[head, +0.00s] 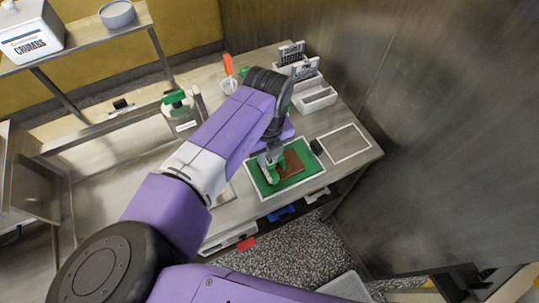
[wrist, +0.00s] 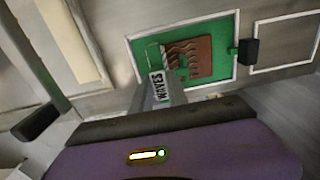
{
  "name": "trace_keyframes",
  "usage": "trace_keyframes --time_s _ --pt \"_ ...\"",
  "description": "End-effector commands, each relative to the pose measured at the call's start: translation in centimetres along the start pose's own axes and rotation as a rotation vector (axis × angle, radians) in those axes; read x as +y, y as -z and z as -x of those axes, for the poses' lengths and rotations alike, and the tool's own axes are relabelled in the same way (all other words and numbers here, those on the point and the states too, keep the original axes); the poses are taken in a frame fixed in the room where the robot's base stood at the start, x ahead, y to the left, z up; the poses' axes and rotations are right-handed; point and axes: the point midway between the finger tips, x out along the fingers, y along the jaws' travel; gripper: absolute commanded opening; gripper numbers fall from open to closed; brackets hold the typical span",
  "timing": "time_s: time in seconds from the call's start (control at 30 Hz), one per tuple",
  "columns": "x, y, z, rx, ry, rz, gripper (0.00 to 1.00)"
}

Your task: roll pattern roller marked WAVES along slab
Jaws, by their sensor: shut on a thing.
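My gripper (head: 268,158) is shut on the pattern roller (head: 270,174), low over the green mat. In the wrist view a label reading WAVES (wrist: 158,88) is on the held roller's grey part; its green part blends with the mat. The brown slab (head: 291,166) lies flat on the green mat (head: 258,178), just right of the roller. In the wrist view the slab (wrist: 205,60) shows dark wavy marks on its left part, and its right part looks plainer. I cannot tell whether the roller touches the slab.
A black block (head: 317,146) stands at the mat's right edge. An empty white-outlined area (head: 344,143) lies right of it. White bins with labelled holders (head: 305,80), a cup with an orange-handled tool (head: 228,84) and a green-topped jar (head: 181,112) stand farther back.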

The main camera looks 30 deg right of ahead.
Motion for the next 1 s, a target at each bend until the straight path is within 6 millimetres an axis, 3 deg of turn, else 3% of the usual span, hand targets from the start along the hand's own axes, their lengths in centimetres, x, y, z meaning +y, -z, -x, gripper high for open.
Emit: trace_keyframes --time_s 1.0 --pt "1.07 -0.03 0.54 -0.001 0.000 0.000 0.00"
